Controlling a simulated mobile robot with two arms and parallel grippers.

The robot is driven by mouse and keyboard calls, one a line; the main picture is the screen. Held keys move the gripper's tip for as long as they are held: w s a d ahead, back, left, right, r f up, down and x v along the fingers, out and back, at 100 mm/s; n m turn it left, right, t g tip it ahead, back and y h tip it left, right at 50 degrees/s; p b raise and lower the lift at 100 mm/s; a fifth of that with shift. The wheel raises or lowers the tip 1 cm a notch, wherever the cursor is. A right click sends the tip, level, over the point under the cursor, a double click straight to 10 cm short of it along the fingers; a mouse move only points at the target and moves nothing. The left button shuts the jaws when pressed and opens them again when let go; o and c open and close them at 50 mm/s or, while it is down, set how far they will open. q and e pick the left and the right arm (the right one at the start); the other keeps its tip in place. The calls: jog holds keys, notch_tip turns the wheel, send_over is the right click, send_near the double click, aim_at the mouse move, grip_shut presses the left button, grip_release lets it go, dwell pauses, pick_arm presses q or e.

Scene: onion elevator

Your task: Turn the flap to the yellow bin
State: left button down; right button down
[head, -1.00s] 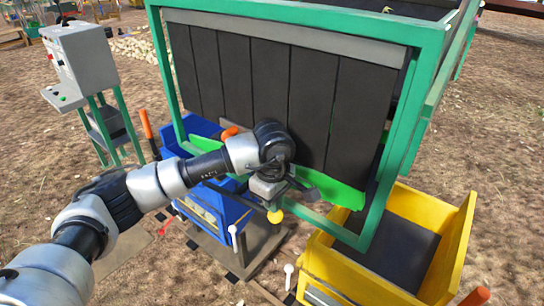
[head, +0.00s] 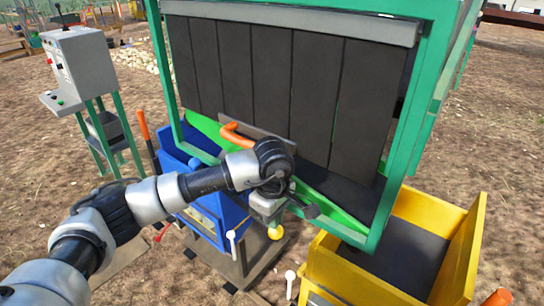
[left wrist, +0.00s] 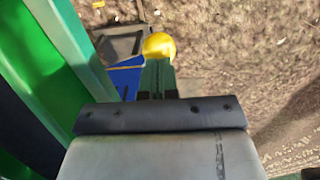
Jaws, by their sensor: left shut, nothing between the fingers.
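A bright green flap (head: 335,215) lies under the dark panels, between the blue bin and the yellow bin (head: 400,286). It slopes down to the right, toward the yellow bin. An orange handle (head: 242,135) shows at its upper left, partly behind my left arm. My left gripper (head: 271,222) points down in front of the flap, shut and empty. A yellow ball knob (head: 276,233) shows just below its fingertips. In the left wrist view the knob (left wrist: 158,46) sits beyond the narrow shut fingers (left wrist: 157,74); I cannot tell whether they touch. My right gripper is not in view.
The green frame (head: 153,42) with dark slats (head: 310,95) stands close behind my left arm. The blue bin (head: 225,205) is below the arm. A grey control box (head: 80,60) on green legs stands at left. Open dirt ground lies around.

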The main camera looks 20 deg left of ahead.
pick_arm(q)
jog(key=shift+f, duration=0.45)
jog(key=shift+r, duration=0.1)
jog(key=shift+s+r, duration=0.15)
jog(key=shift+r, duration=0.1)
jog(key=s+a+r+p, duration=0.1)
jog(key=s+r+p, duration=0.1)
jog(key=s+r, duration=0.2)
jog(key=shift+s+a+r, duration=0.25)
jog(key=shift+a, duration=0.05)
